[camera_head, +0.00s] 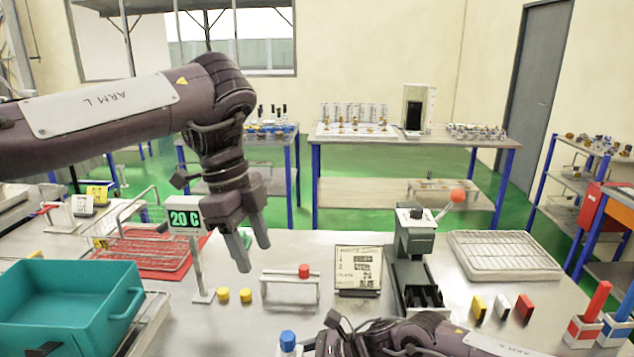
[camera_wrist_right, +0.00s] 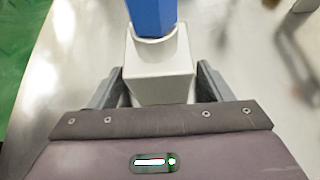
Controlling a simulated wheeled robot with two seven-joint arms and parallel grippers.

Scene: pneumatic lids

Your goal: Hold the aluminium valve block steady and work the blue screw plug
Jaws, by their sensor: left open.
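The blue screw plug (camera_head: 288,340) stands upright at the bottom of the head view. In the right wrist view, the blue plug (camera_wrist_right: 152,14) rises from the top of the pale grey valve block (camera_wrist_right: 160,80). My right gripper (camera_wrist_right: 158,68) has one finger on each side of the block, close to its sides. I cannot tell whether the fingers touch it. My left gripper (camera_head: 256,255) is open and empty, pointing down above the table, behind and left of the plug. Most of the block is hidden or cut off in the head view.
A small stand with a red cap (camera_head: 304,271), two yellow caps (camera_head: 234,295) and a 20 C display (camera_head: 185,218) are near my left gripper. A teal crate (camera_head: 60,305) is at left. A grey lever press (camera_head: 415,240) and a wire rack (camera_head: 503,256) are at right.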

